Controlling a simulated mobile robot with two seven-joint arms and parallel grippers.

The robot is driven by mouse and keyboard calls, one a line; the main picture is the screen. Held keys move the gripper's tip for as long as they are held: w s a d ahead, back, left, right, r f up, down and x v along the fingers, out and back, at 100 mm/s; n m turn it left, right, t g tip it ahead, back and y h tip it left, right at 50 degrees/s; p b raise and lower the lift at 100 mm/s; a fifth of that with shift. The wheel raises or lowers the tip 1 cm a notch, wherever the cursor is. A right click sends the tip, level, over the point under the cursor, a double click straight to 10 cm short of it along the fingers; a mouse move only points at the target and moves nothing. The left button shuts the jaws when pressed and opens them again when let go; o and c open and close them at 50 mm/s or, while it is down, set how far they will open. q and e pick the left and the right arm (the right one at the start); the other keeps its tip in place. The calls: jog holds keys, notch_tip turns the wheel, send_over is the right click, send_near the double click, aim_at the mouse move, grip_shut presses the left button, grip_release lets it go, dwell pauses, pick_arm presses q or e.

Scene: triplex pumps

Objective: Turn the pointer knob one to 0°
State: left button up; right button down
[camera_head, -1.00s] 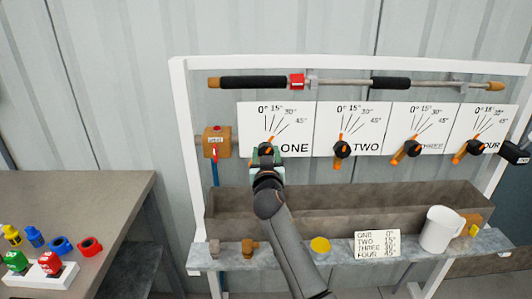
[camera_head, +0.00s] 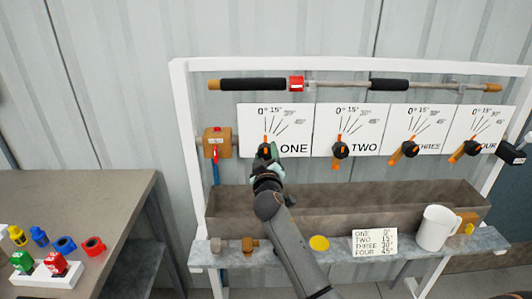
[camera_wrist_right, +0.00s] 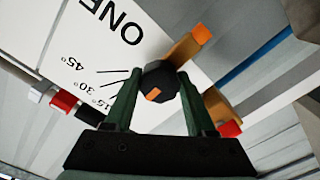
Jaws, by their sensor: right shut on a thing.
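Pointer knob one is a black knob with an orange pointer on the white dial card ONE (camera_head: 293,134), marked 0°, 15°, 30° and 45°. My right gripper (camera_head: 267,161) covers much of the knob in the head view. An orange tip shows above the jaws, near the 0° line; its exact angle is hard to tell. In the right wrist view, the black knob (camera_wrist_right: 161,78) sits between the green fingers of my right gripper (camera_wrist_right: 158,92), which is shut on it. An orange mark shows on the knob's face. My left gripper is not in view.
A brass valve (camera_head: 217,143) with a red handle is close left of the card. Knobs TWO (camera_head: 340,149), THREE (camera_head: 410,149) and FOUR (camera_head: 472,147) are to the right. A trough (camera_head: 330,215) and a shelf with a white mug (camera_head: 436,228) and instruction card (camera_head: 375,243) lie below.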

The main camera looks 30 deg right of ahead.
jog(key=shift+d+f, duration=0.1)
dwell(0.3)
jog(key=shift+c, duration=1.1)
grip_release()
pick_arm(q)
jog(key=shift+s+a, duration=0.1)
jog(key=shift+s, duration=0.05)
pick_arm(e)
jog(key=shift+s, duration=0.1)
